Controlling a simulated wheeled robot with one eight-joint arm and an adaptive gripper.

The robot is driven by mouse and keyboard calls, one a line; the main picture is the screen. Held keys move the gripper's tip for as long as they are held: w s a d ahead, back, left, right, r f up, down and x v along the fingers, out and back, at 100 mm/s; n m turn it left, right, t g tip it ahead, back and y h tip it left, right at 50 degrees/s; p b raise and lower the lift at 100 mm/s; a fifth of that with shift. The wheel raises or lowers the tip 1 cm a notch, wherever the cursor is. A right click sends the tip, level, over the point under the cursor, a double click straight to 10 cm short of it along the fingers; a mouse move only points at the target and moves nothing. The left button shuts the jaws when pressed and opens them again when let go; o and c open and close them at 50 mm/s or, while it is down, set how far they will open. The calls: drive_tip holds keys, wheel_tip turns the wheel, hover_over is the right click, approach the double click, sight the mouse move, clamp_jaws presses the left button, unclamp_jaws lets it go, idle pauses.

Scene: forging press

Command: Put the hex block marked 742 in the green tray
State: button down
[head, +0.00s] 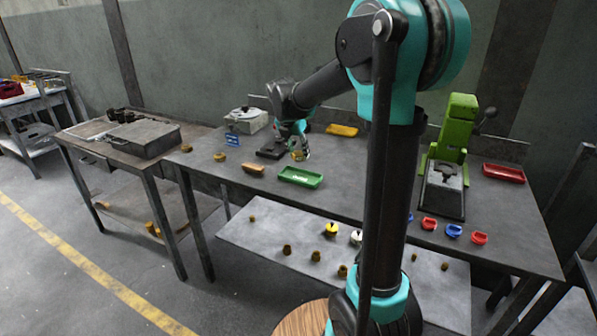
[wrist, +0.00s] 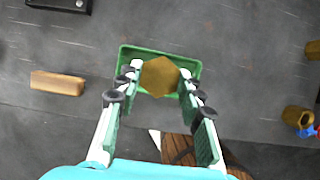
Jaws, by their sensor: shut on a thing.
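A brass-coloured hex block (wrist: 160,76) is held between the two fingers of my gripper (wrist: 158,78) in the wrist view. No marking on it can be read. In the head view my gripper (head: 299,148) is above the table, just behind the green tray (head: 301,177), with the block (head: 298,156) low in its fingers. In the wrist view the green tray (wrist: 126,54) shows beneath and around the block. The tray looks empty in the head view, with pale lettering on its front wall.
A brown wooden bar (head: 253,168) lies left of the tray and also shows in the wrist view (wrist: 57,83). A yellow tray (head: 342,130) lies behind, a red tray (head: 503,173) at the right. A green press (head: 458,130) stands right. Several brass pieces lie on a lower shelf.

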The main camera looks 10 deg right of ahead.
sight(300, 177)
drive_tip(key=shift+f, duration=3.95)
drive_tip(key=shift+f, duration=0.1)
drive_tip(key=c, duration=1)
unclamp_jaws()
drive_tip(key=v, duration=1.2)
drive_tip(key=shift+w+r, duration=0.1)
drive_tip(key=shift+r, duration=0.1)
